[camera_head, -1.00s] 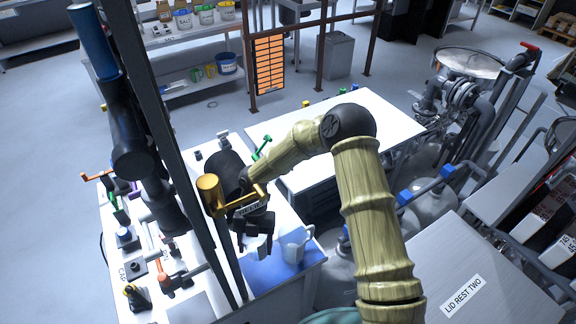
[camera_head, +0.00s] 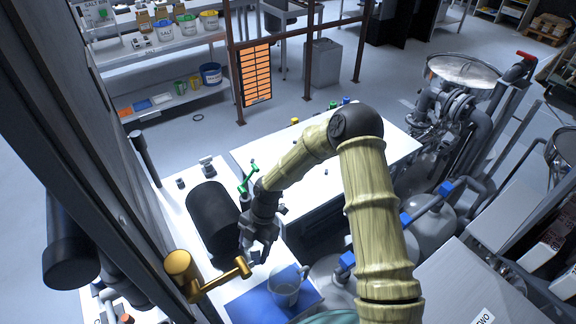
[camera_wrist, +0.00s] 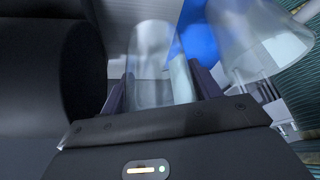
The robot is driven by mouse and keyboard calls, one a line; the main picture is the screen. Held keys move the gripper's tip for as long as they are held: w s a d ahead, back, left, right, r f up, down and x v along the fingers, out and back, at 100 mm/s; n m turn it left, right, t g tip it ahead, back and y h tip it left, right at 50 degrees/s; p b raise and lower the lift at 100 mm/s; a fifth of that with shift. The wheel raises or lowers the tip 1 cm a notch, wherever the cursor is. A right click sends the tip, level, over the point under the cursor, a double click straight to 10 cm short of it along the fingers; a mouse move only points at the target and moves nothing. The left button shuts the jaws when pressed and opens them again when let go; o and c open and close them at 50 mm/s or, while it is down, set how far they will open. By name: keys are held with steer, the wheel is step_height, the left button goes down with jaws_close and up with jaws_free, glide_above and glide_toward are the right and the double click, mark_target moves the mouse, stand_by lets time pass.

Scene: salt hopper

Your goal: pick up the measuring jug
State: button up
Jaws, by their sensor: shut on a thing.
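A clear measuring jug (camera_head: 287,288) with a handle on its right side stands upright on a blue mat (camera_head: 243,312) at the front end of the white bench. My gripper (camera_head: 260,256) is behind and to the left of this jug in the head view. In the wrist view, my gripper (camera_wrist: 155,95) has its dark fingers on both sides of a clear vessel (camera_wrist: 150,60) and is shut on it. A second clear, flared vessel (camera_wrist: 245,40) shows to the right, outside the fingers. The held vessel is mostly hidden in the head view.
A large black cylinder (camera_head: 212,222) lies on the bench left of my gripper. An orange-brown lever (camera_head: 215,280) is at the near left. A green-handled part (camera_head: 247,177) is close to my wrist. A white table (camera_head: 385,130) lies behind my arm; grey tanks (camera_head: 430,212) stand right.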

steer(key=shift+w+d+f+m, duration=0.1)
steer(key=shift+w+d+m, duration=0.25)
steer(key=shift+d+m, duration=0.25)
steer(key=w+d+f+m+t+h, duration=0.1)
steer(key=d+m+t, duration=0.2)
steer(key=d+m, duration=0.6)
steer(key=w+d+f+m+t+h, duration=0.1)
steer(key=w+d+m+t, duration=0.1)
steer(key=d+m, duration=0.7)
steer(key=w+d+f+m+t+h, duration=0.1)
steer(key=w+d+m+t, duration=0.1)
steer(key=d+m, duration=0.7)
steer(key=d+t, duration=0.1)
steer(key=d, duration=0.2)
steer(key=shift+w+t, duration=0.25)
steer(key=shift+t, duration=0.05)
steer(key=shift+f, duration=0.1)
